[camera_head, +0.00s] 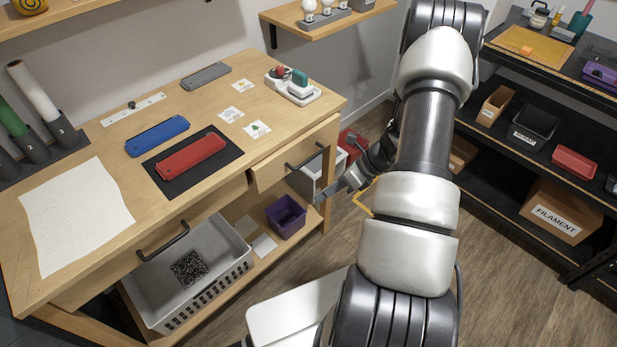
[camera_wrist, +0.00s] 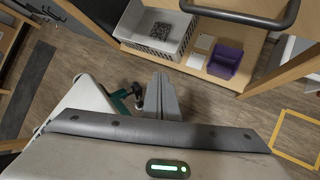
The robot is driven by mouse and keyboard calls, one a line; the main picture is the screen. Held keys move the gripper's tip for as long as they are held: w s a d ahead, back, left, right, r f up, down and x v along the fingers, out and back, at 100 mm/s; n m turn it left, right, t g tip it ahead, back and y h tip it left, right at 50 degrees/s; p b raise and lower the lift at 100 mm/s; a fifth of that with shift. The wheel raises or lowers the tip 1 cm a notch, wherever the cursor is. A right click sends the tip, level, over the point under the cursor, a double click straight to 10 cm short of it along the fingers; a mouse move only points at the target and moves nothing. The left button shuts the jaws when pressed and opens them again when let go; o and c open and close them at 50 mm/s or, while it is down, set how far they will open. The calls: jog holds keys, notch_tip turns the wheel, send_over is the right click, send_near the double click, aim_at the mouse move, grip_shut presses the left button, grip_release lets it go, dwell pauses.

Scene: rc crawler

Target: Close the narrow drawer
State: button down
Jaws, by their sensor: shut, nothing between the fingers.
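The narrow drawer (camera_head: 290,160) is at the right end of the wooden workbench, with a dark bar handle (camera_head: 303,157) on its front. I see no inside of it, and I cannot tell how far its front stands out from the bench. My gripper (camera_head: 328,195) is in front of the drawer, to the lower right of the handle and apart from it. In the wrist view the gripper (camera_wrist: 159,78) is shut and empty, its fingers together. A dark handle (camera_wrist: 250,22), apparently the narrow drawer's, crosses the top of that view beyond the fingertips.
A wider drawer with its own handle (camera_head: 162,241) is to the left. Below are a grey basket (camera_head: 205,300) and a purple bin (camera_head: 286,216) on the lower shelf. A black shelf unit (camera_head: 500,165) stands at right. Wooden floor (camera_head: 510,305) between is largely clear.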

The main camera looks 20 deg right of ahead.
jog(key=s+a+f+t+y+b, duration=0.4)
jog(key=a+f+t+y+b, duration=0.1)
jog(key=f, duration=0.1)
jog(key=m+t+h+b, duration=0.3)
jog(key=t+h+b, duration=0.25)
jog(key=t, duration=0.75)
send_near(288, 162)
jog(key=shift+w+a+r, duration=0.2)
jog(key=shift+w+r, duration=0.75)
jog(key=shift+r, duration=0.15)
jog(key=w, duration=0.1)
jog(key=w+a, duration=0.1)
jog(key=w, duration=0.2)
jog(key=shift+a, duration=0.25)
jog(key=shift+r, duration=0.1)
